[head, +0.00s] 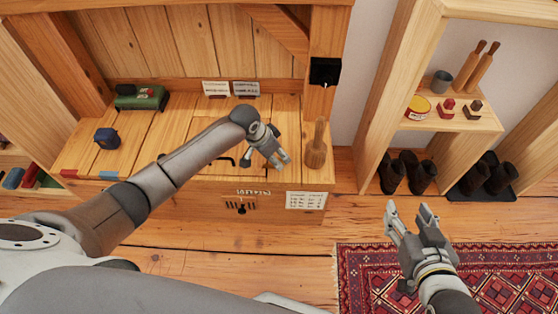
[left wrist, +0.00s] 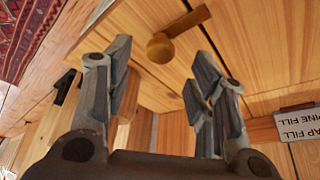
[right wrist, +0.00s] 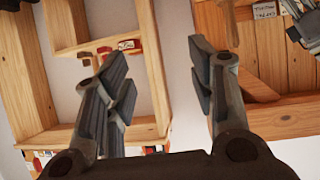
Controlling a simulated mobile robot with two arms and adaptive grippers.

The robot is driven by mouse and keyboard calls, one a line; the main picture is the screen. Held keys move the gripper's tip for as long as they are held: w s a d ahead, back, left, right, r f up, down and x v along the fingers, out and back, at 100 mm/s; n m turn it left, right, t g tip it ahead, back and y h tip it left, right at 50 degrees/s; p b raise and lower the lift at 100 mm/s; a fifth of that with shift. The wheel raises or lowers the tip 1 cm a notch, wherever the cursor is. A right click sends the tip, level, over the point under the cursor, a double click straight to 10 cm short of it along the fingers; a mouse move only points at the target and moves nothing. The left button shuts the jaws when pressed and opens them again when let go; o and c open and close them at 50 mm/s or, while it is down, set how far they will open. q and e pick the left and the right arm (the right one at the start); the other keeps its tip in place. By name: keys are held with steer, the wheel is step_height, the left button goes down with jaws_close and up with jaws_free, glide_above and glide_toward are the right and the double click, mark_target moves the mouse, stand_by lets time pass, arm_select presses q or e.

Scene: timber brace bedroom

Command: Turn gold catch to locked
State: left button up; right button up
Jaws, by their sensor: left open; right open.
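The gold catch shows in the left wrist view as a round gold knob (left wrist: 160,47) with a short flat bar (left wrist: 188,22) going up to the right, set against pale wood. It lies between and beyond the fingers of my left gripper (left wrist: 158,85), which is open and empty and not touching it. In the head view my left gripper (head: 277,160) hangs over the front right of the wooden bench; I cannot make out the catch there. My right gripper (head: 412,215) is open and empty above the floor by the rug, also open in the right wrist view (right wrist: 165,80).
A wooden pin (head: 317,145) stands close right of my left gripper. The bench top (head: 180,115) also holds a green box (head: 140,97) and a blue block (head: 107,138). Shelves (head: 455,115) with boots stand at right. A red rug (head: 500,270) lies in front.

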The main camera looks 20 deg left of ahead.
mark_target(281, 161)
arm_select(q)
steer(key=b+x, duration=0.1)
steer(key=x, duration=0.2)
steer(key=shift+w+d+f, duration=0.1)
steer(key=shift+w+f, duration=0.05)
steer(key=shift+f, duration=0.2)
steer(key=shift+f+b, duration=0.15)
steer(key=shift+b, duration=0.15)
arm_select(e)
steer(key=w+a+r+t+y, duration=0.1)
steer(key=w+a+r+t, duration=0.1)
steer(key=r, duration=0.5)
steer(key=shift+w+r+t+y, duration=0.35)
steer(key=shift+w+t, duration=0.25)
steer(key=shift+t, duration=0.8)
arm_select(q)
steer(key=c, duration=1)
steer(key=n+p, duration=0.1)
steer(key=p, duration=0.1)
steer(key=shift+p, duration=0.35)
steer(key=shift+d, duration=0.1)
steer(key=shift+c, duration=0.3)
arm_select(e)
steer(key=s+d+f+g+h, duration=0.2)
steer(key=s+f+g, duration=0.4)
steer(key=f, duration=0.4)
steer(key=shift+d+f+g, duration=0.4)
steer(key=shift+d+g, duration=0.2)
steer(key=shift+g, duration=0.1)
steer(key=shift+s, duration=0.1)
